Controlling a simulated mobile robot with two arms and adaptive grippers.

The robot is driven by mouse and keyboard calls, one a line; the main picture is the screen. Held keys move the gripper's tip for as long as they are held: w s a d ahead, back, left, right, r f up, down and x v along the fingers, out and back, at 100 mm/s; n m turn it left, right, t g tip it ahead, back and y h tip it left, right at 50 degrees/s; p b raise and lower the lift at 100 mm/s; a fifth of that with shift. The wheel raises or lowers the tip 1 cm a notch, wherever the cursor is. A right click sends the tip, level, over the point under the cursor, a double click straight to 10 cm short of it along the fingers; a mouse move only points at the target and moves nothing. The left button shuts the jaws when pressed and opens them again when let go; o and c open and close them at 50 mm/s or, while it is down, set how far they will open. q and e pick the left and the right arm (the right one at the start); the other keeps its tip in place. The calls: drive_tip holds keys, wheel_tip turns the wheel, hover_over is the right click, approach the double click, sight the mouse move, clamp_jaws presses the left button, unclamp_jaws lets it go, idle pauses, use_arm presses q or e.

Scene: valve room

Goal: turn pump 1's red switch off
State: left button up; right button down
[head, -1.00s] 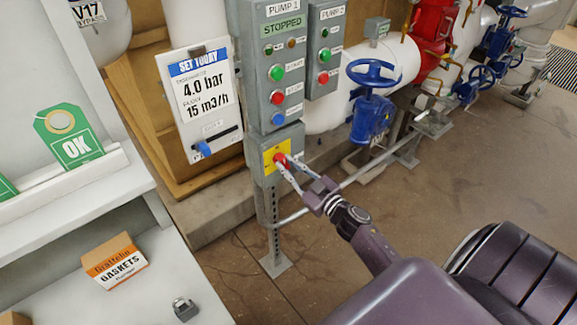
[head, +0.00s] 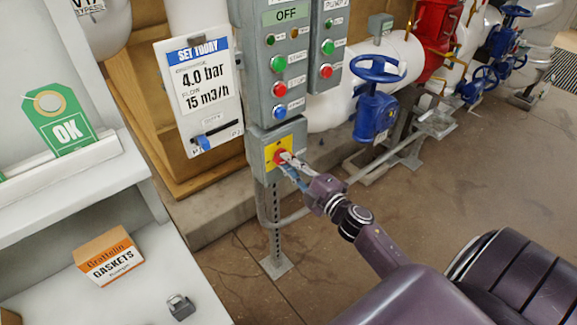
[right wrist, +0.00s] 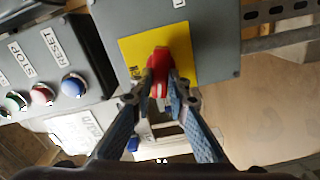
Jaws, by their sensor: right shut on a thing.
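Pump 1's red switch (head: 281,157) sits on a yellow plate (head: 271,150) on the small grey box below the pump 1 panel (head: 278,65). The panel's display (head: 287,14) reads OFF. My right gripper (head: 287,160) is shut on the red switch. In the right wrist view, the red switch (right wrist: 159,68) shows between the fingertips of my right gripper (right wrist: 161,86), in front of the yellow plate (right wrist: 185,45). The fingers partly hide the switch. My left gripper is in neither view.
A second grey panel (head: 327,50) stands right of pump 1's panel. A blue valve wheel (head: 377,69) and a grey rail (head: 350,183) are to the right. A white board (head: 200,95) and a shelf with a gaskets box (head: 110,257) are at the left. The floor at right is clear.

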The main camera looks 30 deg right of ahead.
drive_tip(key=shift+f+n+b, duration=0.25)
drive_tip(key=shift+n+b, duration=0.35)
drive_tip(key=shift+n, duration=1.3)
drive_tip(key=c, duration=1.8)
unclamp_jaws()
drive_tip(key=shift+c, duration=0.2)
drive_tip(key=shift+s, duration=0.15)
drive_tip(key=s, duration=1.1)
drive_tip(key=shift+s+d, duration=0.4)
drive_tip(key=shift+d, duration=0.05)
